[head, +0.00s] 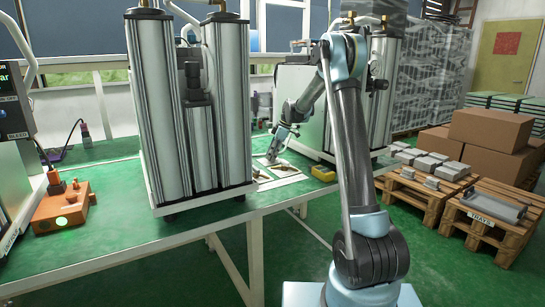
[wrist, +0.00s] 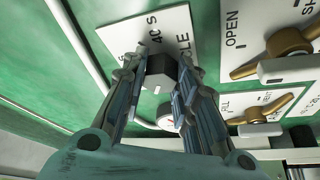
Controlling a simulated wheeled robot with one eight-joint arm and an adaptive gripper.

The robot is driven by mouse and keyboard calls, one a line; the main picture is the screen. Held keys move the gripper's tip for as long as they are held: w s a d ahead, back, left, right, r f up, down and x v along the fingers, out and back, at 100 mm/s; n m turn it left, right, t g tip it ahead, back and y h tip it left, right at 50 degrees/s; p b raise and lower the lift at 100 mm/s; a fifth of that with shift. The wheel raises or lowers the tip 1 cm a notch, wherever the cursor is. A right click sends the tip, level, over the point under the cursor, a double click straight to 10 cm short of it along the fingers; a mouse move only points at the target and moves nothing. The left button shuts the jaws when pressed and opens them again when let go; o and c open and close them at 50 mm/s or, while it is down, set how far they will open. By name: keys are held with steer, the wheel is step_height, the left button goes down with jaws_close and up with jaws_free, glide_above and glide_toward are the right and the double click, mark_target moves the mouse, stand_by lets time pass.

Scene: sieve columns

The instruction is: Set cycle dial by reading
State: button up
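The cycle dial (wrist: 160,72) is a dark faceted knob on a white plate (wrist: 122,36) in the wrist view. The plate carries the marks "40 S" and part of the word "CYCLE", and fingers cover the rest. My gripper (wrist: 160,76) has one finger on each side of the knob, with the tips close to its sides. I cannot tell whether they press on it. In the head view my gripper (head: 272,158) is low over the green table by the white plates (head: 282,171), and the dial is too small to make out.
Two brass-coloured handles (wrist: 290,43) (wrist: 255,115) sit on plates to the right of the dial, one marked "OPEN". Tall metal columns (head: 190,105) stand left of my arm. A yellow item (head: 323,173) lies right of the plates.

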steer(key=shift+m, duration=0.3)
steer(key=m+t, duration=0.1)
steer(key=m, duration=0.1)
steer(key=m+t, duration=0.1)
steer(key=m, duration=0.2)
steer(key=shift+m+h, duration=0.3)
steer(key=m+t, duration=0.1)
steer(key=m, duration=0.1)
steer(key=m+t+h, duration=0.1)
steer(key=m, duration=0.2)
steer(key=shift+s+a, duration=0.15)
steer(key=m+h, duration=0.1)
steer(key=m, duration=0.2)
steer(key=m+t+h, duration=0.1)
steer(key=m, duration=0.2)
steer(key=shift+a+m+h, duration=0.2)
steer(key=shift+m+h, duration=0.1)
steer(key=shift+m, duration=0.1)
steer(key=m+h, duration=0.2)
steer(key=m, duration=0.4)
steer(key=shift+a, duration=0.1)
steer(key=shift+g, duration=0.3)
steer(key=o, duration=1.1)
steer(key=shift+s, duration=0.1)
